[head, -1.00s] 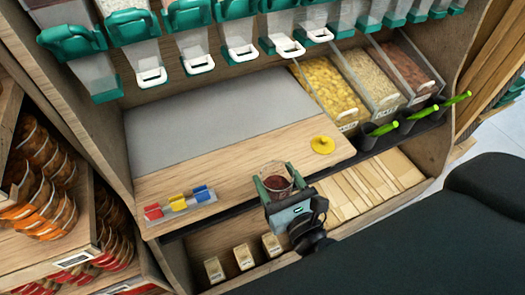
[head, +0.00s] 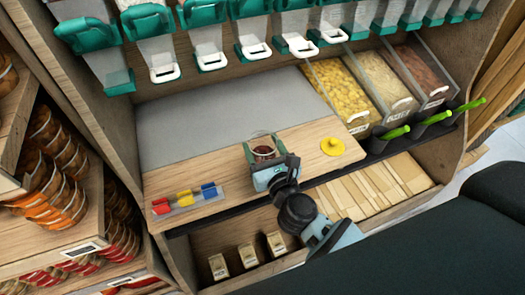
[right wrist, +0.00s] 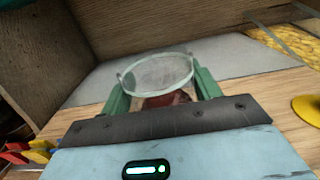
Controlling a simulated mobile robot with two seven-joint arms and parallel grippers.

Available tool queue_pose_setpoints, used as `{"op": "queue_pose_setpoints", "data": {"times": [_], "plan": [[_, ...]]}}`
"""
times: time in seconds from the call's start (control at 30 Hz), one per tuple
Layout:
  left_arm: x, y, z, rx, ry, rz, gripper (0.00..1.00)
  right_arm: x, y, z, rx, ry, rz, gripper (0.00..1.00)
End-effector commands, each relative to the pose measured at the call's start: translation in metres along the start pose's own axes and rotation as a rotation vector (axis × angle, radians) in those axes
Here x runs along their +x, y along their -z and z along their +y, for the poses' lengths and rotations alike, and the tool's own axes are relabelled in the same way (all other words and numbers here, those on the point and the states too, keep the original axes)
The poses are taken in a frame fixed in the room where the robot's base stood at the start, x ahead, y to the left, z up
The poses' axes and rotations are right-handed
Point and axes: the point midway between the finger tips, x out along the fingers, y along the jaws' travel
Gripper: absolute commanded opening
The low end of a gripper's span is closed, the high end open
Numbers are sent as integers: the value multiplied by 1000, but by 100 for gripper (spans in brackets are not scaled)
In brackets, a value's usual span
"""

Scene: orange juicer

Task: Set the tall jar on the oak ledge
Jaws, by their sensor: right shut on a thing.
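The tall jar (head: 264,151) is clear glass with dark red contents. My right gripper (head: 263,146) is shut on it, one green finger on each side. The jar is over the oak ledge (head: 300,141), inward of its dark front edge; I cannot tell whether its base touches the wood. In the right wrist view the jar's round rim (right wrist: 158,72) shows between the fingers (right wrist: 160,92), and the gripper body hides its lower part. My left gripper is not in view.
A yellow knobbed lid (head: 333,146) lies right of the jar. A small rack of red, yellow and blue clips (head: 185,199) stands left on the ledge. Grey mat (head: 230,112) lies behind. Dispensers (head: 205,48) hang above; grain bins (head: 345,88) stand right.

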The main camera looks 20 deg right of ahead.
Motion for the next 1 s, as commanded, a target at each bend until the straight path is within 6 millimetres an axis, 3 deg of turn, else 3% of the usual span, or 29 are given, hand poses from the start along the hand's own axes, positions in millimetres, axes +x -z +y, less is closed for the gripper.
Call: {"op": "queue_pose_setpoints", "data": {"times": [0.03, 0.1, 0.4, 0.57, 0.6, 0.73, 1.0], "plan": [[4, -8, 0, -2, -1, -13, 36, -1, 12, 0, -1, 0, 3, 27], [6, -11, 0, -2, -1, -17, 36, 0, 16, 0, 0, -1, 1, 27], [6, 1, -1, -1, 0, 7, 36, 0, 15, 0, 0, -1, -4, 27], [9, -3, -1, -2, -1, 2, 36, 0, 20, 0, 1, -1, -3, 27], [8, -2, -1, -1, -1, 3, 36, 0, 20, 0, 0, -1, -1, 67], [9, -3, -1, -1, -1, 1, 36, 0, 19, 0, 0, -1, -1, 84], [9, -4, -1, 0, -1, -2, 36, 0, 19, 0, 0, -1, -1, 84]]}}
